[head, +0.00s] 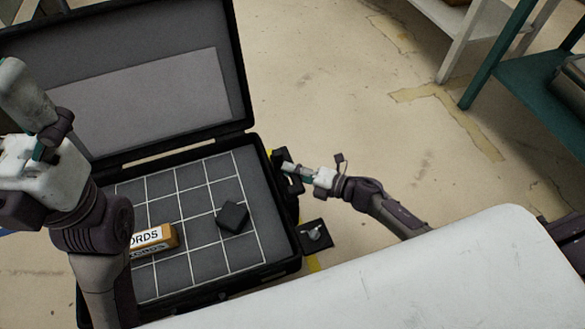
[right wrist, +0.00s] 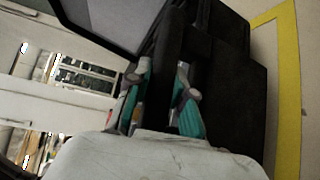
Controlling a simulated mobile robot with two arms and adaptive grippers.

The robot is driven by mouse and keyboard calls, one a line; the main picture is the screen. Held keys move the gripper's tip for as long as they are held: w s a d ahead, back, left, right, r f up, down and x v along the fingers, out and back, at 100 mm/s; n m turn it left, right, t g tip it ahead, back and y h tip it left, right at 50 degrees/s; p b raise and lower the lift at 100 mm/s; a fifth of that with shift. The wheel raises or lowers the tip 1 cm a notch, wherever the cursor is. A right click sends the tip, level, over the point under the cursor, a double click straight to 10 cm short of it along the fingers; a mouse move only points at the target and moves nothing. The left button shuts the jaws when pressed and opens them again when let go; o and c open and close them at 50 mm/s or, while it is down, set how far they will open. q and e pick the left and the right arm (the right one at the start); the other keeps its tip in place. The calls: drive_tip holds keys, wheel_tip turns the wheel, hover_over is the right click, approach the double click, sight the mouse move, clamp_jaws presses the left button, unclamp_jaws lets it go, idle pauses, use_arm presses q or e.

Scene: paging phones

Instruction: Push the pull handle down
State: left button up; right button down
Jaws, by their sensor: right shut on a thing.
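The pull handle (head: 280,157) is a dark bar on the right side of an open black case (head: 243,105). My right gripper (head: 297,170) reaches it from the right. In the right wrist view its green-padded fingers (right wrist: 165,92) stand on both sides of a dark bar (right wrist: 168,60), shut on it. Much of the handle is hidden behind my fingers. My left arm rises at the left edge, with its gripper (head: 32,95) up over the case; its fingertips do not show clearly.
Inside the case, a gridded floor holds a black block (head: 232,217) and an orange-and-white labelled box (head: 153,240). A small dark box with a grey piece (head: 314,236) sits beside the case. Shelves (head: 535,85) stand at upper right; open floor (head: 320,70) lies between.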

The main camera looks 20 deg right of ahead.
drive_tip(key=shift+s+f, duration=0.1)
drive_tip(key=shift+f, duration=0.3)
drive_tip(key=c, duration=1)
unclamp_jaws()
drive_tip(key=shift+f, duration=0.15)
drive_tip(key=shift+d, duration=0.1)
drive_tip(key=v, duration=1.1)
drive_tip(key=shift+s+d, duration=0.25)
drive_tip(key=shift+d, duration=0.05)
drive_tip(key=shift+r, duration=0.25)
